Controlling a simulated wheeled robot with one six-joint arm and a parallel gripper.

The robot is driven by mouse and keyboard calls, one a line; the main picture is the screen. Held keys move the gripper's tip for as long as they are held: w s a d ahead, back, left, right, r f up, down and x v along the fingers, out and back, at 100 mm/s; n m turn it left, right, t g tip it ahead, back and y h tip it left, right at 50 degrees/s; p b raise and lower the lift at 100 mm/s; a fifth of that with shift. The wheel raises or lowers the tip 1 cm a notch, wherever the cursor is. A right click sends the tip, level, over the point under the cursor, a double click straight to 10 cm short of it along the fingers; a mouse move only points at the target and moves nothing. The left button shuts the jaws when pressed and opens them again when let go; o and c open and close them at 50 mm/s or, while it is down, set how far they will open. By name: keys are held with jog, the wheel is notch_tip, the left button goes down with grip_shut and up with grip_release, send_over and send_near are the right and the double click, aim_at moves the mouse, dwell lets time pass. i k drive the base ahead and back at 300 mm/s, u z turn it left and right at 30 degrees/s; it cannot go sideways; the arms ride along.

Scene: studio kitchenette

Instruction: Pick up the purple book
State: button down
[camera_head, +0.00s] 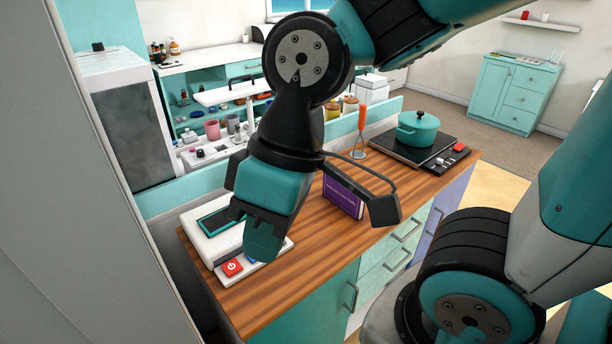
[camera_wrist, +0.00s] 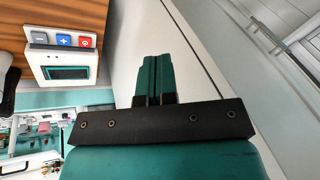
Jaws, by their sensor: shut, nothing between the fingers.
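The purple book (camera_head: 342,196) stands upright on the wooden counter (camera_head: 325,238) in the head view, partly hidden behind my arm and wrist camera. My gripper (camera_head: 262,243) is shut and empty, to the left of the book and apart from it, over or in front of a white appliance. In the wrist view my gripper (camera_wrist: 154,68) shows its two teal fingers pressed together with nothing between them. The book does not show in the wrist view.
The white appliance (camera_head: 206,246) with red and blue buttons sits at the counter's left end; it also shows in the wrist view (camera_wrist: 62,60). A teal pot (camera_head: 417,133) stands on a black hob (camera_head: 398,151) to the right. An orange-handled whisk (camera_head: 361,120) stands behind the book.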

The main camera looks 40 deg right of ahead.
aim_at(334, 193)
jog(key=k, duration=0.5)
jog(key=z, duration=2.15)
jog(key=i, duration=1.5)
jog(key=u, duration=2.7)
